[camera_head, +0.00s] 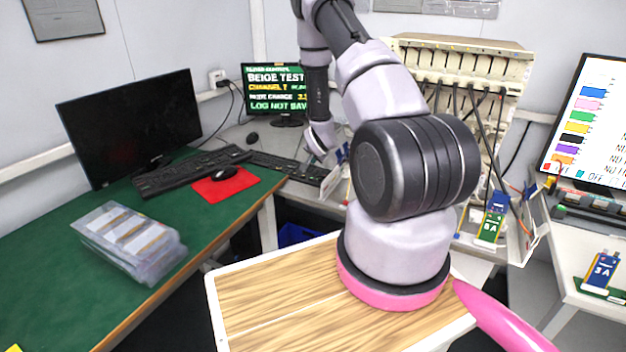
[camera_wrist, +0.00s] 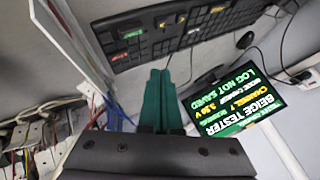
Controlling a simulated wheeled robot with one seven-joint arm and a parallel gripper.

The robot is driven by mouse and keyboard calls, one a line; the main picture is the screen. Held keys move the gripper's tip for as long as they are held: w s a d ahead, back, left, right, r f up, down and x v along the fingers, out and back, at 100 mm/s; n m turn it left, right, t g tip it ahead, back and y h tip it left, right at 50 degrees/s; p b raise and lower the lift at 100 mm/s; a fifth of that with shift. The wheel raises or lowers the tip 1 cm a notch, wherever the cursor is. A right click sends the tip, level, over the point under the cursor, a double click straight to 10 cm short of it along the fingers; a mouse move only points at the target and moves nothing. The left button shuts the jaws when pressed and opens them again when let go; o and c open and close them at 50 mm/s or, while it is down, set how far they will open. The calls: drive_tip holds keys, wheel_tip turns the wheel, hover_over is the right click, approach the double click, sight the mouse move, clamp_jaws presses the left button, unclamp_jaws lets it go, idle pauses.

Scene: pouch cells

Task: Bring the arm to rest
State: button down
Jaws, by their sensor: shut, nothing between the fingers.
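My arm rises from its pink-ringed base, bends up past the top of the head view, and comes back down toward the far bench. My gripper (camera_wrist: 160,78) shows in the wrist view as two teal fingers lying side by side, shut with nothing between them. They point toward a dark keyboard (camera_wrist: 150,32); I cannot tell how far off it is. In the head view the wrist end (camera_head: 321,138) hangs by the keyboard (camera_head: 287,166) on the far bench, and the fingers are too small to make out.
A beige tester rack (camera_head: 470,62) with hanging cables stands behind my arm. A monitor (camera_head: 275,92) is near the wrist. Clear trays (camera_head: 130,241) lie on the green bench (camera_head: 50,275).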

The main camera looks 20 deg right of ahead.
drive_tip(key=s+a+r+n+y, duration=0.1)
drive_tip(key=s+a+r, duration=0.2)
drive_tip(key=r, duration=0.8)
drive_tip(key=s+a+r+n, duration=0.1)
drive_tip(key=s+a+r, duration=0.1)
drive_tip(key=r, duration=0.8)
drive_tip(key=s+a+r+n+y, duration=0.1)
drive_tip(key=s+a+r, duration=0.2)
drive_tip(key=r, duration=0.8)
drive_tip(key=s+a+r+n+y, duration=0.1)
drive_tip(key=s+a+r, duration=0.2)
drive_tip(key=s, duration=0.6)
drive_tip(key=s+a+r+n+g, duration=0.1)
drive_tip(key=s+a+r+n, duration=0.1)
drive_tip(key=s+r, duration=0.4)
drive_tip(key=s+a+r+n+y, duration=0.1)
drive_tip(key=s+a+r, duration=0.3)
drive_tip(key=s, duration=0.8)
drive_tip(key=shift+s+a+r+n+g+y, duration=0.3)
drive_tip(key=shift+s+a+r+n, duration=0.15)
drive_tip(key=shift+n, duration=0.15)
drive_tip(key=shift+w+d, duration=0.1)
